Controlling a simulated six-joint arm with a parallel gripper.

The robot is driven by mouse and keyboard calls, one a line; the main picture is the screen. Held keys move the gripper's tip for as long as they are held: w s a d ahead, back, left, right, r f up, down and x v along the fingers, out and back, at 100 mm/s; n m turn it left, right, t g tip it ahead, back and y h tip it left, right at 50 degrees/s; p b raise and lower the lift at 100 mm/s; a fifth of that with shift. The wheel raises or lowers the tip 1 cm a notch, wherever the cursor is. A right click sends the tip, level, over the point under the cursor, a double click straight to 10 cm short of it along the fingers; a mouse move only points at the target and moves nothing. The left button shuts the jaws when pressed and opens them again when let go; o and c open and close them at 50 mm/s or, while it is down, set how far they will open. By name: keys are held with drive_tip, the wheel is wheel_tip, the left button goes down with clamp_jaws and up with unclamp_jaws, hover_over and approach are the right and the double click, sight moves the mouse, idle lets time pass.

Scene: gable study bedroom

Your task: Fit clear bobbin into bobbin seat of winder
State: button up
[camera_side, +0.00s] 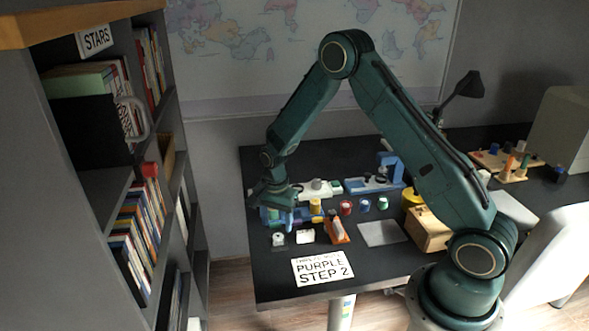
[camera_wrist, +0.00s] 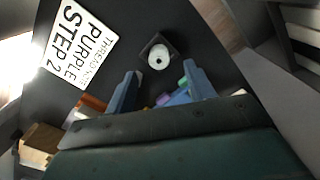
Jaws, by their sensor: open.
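A pale, clear-looking bobbin (camera_side: 278,239) with a dark centre hole stands near the front left of the dark table. In the wrist view the bobbin (camera_wrist: 159,58) is on a small dark square pad (camera_wrist: 146,46), beyond my fingertips. My gripper (camera_side: 289,222) is open and empty, above and just behind the bobbin in the side view. Its two blue fingers (camera_wrist: 161,75) are spread apart, not touching the bobbin. A blue device with an upright post (camera_side: 385,168) stands at the back of the table and may be the winder. Its seat is too small to make out.
A white-based device (camera_side: 318,188) and several coloured spools (camera_side: 345,207) stand behind. An orange holder (camera_side: 337,231), a grey plate (camera_side: 381,233) and a wooden box (camera_side: 427,229) lie to the right. A sign (camera_side: 322,269) lies in front. A bookshelf (camera_side: 120,180) is at left.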

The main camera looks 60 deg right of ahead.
sight(278, 236)
drive_tip(key=shift+s+d+f, duration=0.1)
drive_tip(key=shift+f, duration=2.35)
drive_tip(key=c, duration=1)
